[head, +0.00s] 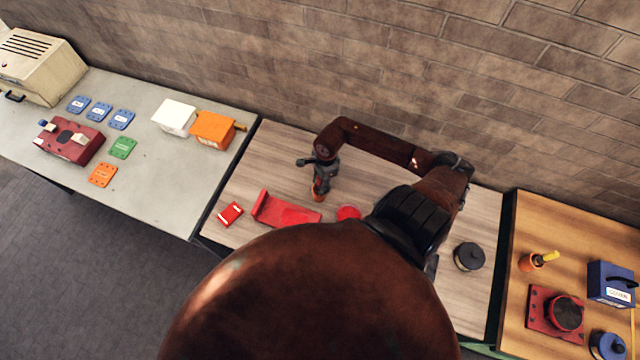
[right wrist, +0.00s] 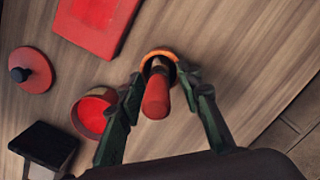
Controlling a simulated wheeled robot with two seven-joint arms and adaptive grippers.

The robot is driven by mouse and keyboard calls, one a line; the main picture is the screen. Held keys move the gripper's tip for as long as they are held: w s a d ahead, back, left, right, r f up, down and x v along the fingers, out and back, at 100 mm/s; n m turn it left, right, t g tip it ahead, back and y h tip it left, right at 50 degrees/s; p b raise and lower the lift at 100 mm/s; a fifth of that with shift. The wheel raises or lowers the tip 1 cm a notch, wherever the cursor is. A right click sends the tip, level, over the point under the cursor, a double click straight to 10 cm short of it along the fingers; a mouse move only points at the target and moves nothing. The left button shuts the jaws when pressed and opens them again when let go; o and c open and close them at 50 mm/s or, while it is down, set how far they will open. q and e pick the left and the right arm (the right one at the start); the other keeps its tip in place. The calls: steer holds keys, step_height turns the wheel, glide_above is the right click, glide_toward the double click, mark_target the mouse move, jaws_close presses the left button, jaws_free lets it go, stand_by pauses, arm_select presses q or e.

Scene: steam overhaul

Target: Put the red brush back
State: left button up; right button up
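The red brush (right wrist: 156,95) shows in the right wrist view as a red handle pointing up at the camera. Its lower end is inside the rim of an orange cup (right wrist: 158,54); its bristles are hidden. My right gripper (right wrist: 163,84) is open, with one finger on each side of the handle and gaps beside it. In the head view the right gripper (head: 321,180) is right above the orange cup (head: 318,196) on the wooden table, and the brush cannot be made out there. My left gripper is not in view.
A red tray (head: 285,212), a red box (head: 230,214) and a dark pot (head: 469,257) stand on the wooden table (head: 258,166). Another orange cup (head: 528,262) with a yellow handle stands on the right table. A brick wall runs behind. My arm hides the front middle.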

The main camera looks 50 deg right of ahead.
steer(key=shift+r, duration=0.15)
steer(key=shift+d+r, duration=0.1)
steer(key=shift+r, duration=0.25)
step_height(320, 180, up, 11)
steer(key=d+b, duration=0.1)
steer(key=b, duration=0.1)
steer(key=shift+s+b, duration=0.3)
steer(key=shift+r, duration=0.1)
